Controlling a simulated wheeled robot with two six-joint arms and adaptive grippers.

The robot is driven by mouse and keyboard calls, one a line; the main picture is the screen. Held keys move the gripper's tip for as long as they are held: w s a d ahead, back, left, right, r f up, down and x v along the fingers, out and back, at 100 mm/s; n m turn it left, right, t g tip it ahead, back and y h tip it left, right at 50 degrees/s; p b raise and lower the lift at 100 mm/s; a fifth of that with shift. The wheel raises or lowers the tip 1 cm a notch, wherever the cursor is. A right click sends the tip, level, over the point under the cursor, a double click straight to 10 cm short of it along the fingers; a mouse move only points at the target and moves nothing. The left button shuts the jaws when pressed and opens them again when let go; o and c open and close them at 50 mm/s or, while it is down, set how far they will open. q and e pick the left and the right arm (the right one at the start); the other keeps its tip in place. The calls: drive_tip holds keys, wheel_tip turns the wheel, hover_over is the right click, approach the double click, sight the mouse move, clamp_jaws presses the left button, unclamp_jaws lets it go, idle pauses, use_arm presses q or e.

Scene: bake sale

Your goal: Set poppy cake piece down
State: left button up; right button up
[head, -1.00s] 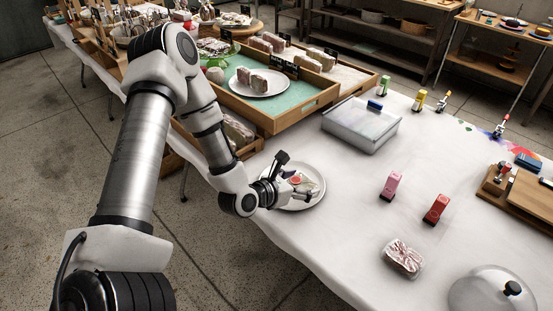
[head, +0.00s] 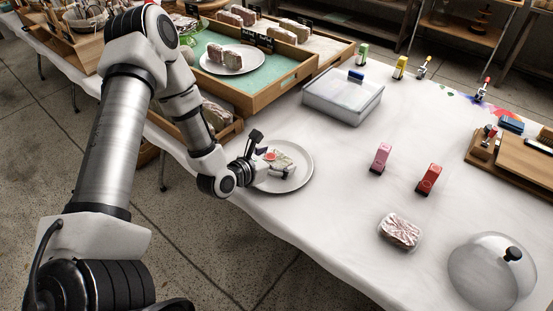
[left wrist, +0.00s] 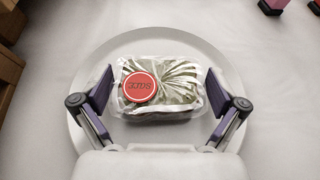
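The wrapped cake piece (left wrist: 162,88), in clear film with pale green streaks and a round red sticker reading "KIDS", lies on a white round plate (left wrist: 150,45). In the head view the piece (head: 281,161) and plate (head: 301,181) are near the table's left edge. My left gripper (left wrist: 160,92) is open, with one purple-padded finger on each side of the piece. Narrow gaps show between pads and wrapping. In the head view my left gripper (head: 266,160) reaches over the plate's left side, partly hiding it. My right gripper is not in view.
A wooden tray (head: 262,100) with a plate of wrapped pieces stands behind. A clear lidded box (head: 342,98), pink stamp (head: 381,157), red stamp (head: 428,179), another wrapped piece (head: 400,231) and a dome lid (head: 490,275) are to the right. Table between is clear.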

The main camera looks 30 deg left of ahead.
use_arm(q)
drive_tip(key=shift+r, duration=0.2)
drive_tip(key=p+v, duration=0.4)
drive_tip(key=v, duration=0.7)
drive_tip(key=shift+s+r, duration=0.15)
drive_tip(key=shift+r, duration=0.1)
drive_tip(key=shift+s, duration=0.3)
